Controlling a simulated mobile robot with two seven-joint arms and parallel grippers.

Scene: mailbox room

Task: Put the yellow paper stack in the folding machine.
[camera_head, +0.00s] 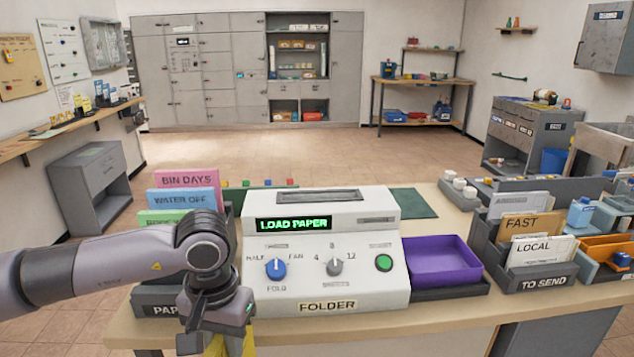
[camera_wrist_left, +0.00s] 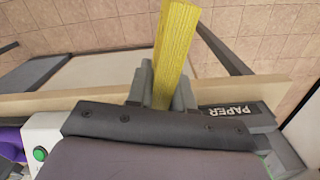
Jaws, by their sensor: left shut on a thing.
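The folding machine (camera_head: 290,298) is a white box labelled FOLDER on the counter, with a green LOAD PAPER display (camera_head: 293,224) and a dark slot (camera_head: 318,196) in its top. My left gripper (camera_head: 228,341) is in front of its lower left side, low near the counter's front edge. The yellow paper stack (camera_head: 249,345) shows only as a sliver at the bottom of the head view. In the left wrist view the stack (camera_wrist_left: 176,45) is long and upright between the fingers of the gripper (camera_wrist_left: 162,92), which is shut on it. My right gripper is out of view.
The paper rack (camera_head: 157,300) left of the machine holds pink, blue and green stacks, partly hidden by my left arm. A purple tray (camera_head: 441,262) stands right of the machine, then a TO SEND rack (camera_head: 542,279) with envelopes. The floor behind the counter is clear.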

